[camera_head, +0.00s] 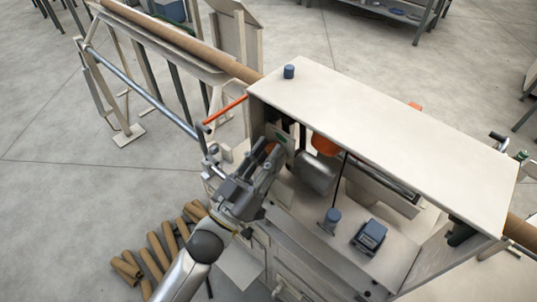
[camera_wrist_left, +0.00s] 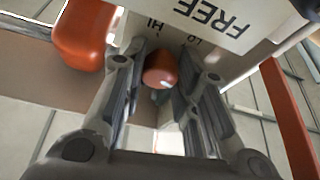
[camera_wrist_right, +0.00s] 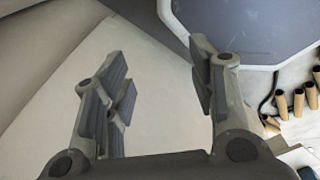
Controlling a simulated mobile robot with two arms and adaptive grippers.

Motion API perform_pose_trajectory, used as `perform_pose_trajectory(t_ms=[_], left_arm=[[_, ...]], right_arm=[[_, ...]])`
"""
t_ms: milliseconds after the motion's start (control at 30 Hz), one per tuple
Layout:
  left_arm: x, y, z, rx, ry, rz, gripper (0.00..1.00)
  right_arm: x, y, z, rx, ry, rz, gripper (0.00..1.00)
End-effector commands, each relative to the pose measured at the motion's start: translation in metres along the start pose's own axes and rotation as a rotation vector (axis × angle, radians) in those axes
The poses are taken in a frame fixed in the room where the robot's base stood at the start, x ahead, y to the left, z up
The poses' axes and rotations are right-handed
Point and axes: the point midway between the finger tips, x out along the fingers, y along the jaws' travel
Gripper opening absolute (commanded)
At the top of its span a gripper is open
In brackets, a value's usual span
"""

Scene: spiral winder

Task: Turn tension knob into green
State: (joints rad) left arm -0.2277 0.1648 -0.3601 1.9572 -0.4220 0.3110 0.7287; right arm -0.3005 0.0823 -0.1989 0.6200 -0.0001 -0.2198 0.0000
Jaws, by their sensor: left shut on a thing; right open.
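The tension knob (camera_wrist_left: 160,70), with a rounded orange-red end, sits between the fingers of my left gripper (camera_wrist_left: 162,82) in the left wrist view. Above it is a white panel (camera_wrist_left: 215,25) lettered FREE, HI and LO, upside down. The knob's pointer and any green zone around it are hidden there. In the head view my left gripper (camera_head: 264,158) reaches into the left end of the winder, and a small green patch (camera_head: 281,139) shows beside it. My right gripper (camera_wrist_right: 155,85) is open and empty in the right wrist view; it is not visible in the head view.
The winder's cream top cover (camera_head: 390,125) overhangs the mechanism right of my left gripper. An orange bar (camera_head: 225,110) sticks out at its left. Another orange-red part (camera_wrist_left: 85,32) is close to the left fingers. Several cardboard tubes (camera_head: 155,250) lie on the floor.

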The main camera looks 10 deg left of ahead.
Motion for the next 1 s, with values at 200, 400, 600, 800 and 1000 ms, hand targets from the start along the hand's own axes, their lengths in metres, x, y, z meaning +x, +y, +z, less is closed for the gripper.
perform_pose_trajectory(t_ms=[200,400,600,800,1000], left_arm=[[0.0,0.0,0.001,0.006,-0.002,0.001,0.04],[0.0,0.0,0.001,0.005,-0.002,0.001,0.31],[0.0,0.0,0.001,0.004,-0.002,0.001,0.37],[-0.003,0.0,0.001,0.004,-0.002,0.001,0.37],[-0.029,0.0,0.001,0.003,-0.005,0.0,0.37]], right_arm=[[0.0,-0.002,-0.001,0.0,0.001,-0.002,0.52],[0.0,-0.004,-0.001,0.001,0.001,-0.005,0.52],[0.0,-0.004,-0.001,0.001,0.001,-0.005,0.52],[0.0,-0.001,-0.001,-0.002,0.002,-0.001,0.52],[0.0,-0.002,-0.001,-0.001,0.001,-0.002,0.52]])
